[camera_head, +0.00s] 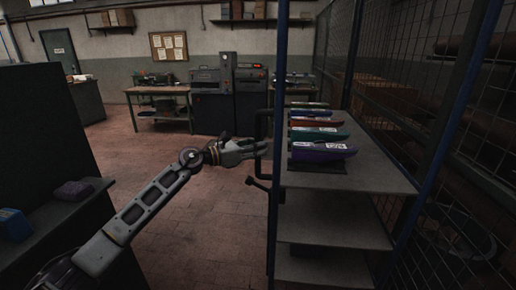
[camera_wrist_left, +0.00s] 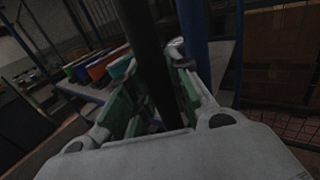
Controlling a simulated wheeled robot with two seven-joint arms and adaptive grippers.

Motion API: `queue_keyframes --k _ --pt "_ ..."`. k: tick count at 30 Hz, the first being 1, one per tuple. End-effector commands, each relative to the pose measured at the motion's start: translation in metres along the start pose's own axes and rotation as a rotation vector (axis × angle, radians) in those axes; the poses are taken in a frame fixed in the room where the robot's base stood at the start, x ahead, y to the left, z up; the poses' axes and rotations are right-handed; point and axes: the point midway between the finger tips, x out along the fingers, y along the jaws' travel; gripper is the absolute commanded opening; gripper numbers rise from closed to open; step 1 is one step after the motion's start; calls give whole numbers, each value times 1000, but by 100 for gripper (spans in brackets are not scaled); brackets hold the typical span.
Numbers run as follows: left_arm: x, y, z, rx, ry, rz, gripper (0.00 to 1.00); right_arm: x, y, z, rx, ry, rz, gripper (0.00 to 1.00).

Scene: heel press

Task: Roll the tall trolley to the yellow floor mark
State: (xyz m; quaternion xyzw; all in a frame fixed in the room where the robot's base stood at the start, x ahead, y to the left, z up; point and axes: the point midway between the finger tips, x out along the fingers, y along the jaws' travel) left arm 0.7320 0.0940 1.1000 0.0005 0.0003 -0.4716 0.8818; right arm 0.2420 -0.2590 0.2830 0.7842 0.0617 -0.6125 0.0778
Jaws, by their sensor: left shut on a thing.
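The tall trolley (camera_head: 335,232) stands at the right in the head view, with blue posts, grey shelves and wire mesh sides. A dark upright handle bar (camera_head: 260,126) is fixed on its left side. My left gripper (camera_head: 256,148) reaches this bar from the left. In the left wrist view the green-padded fingers (camera_wrist_left: 158,92) lie on both sides of the dark bar (camera_wrist_left: 146,50), shut on it. My right gripper is not in view. No yellow floor mark shows in either view.
Several coloured shoe-like items (camera_head: 318,134) lie in a row on the trolley's top shelf. A dark bench (camera_head: 60,225) with a purple block stands at the left. A worktable (camera_head: 160,94) and grey machines (camera_head: 228,92) stand at the back. The tiled floor between is clear.

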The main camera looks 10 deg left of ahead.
Motion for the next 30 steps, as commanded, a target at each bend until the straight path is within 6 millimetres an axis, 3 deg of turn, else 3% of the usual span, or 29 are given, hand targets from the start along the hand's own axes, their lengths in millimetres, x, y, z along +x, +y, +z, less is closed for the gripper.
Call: queue_keyframes --k 2,3,8,16,20,30 --pt "0 1 1 1 -3 3 0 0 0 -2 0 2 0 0" --pt "0 1 1 1 -3 3 24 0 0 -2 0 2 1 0" --pt "0 1 1 0 -2 2 42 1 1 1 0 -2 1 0" --pt "0 0 0 0 -1 1 42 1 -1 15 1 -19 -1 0" --pt "-2 0 0 0 -1 1 42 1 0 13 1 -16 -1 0" --pt "-25 1 -1 -1 1 2 42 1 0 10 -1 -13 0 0"
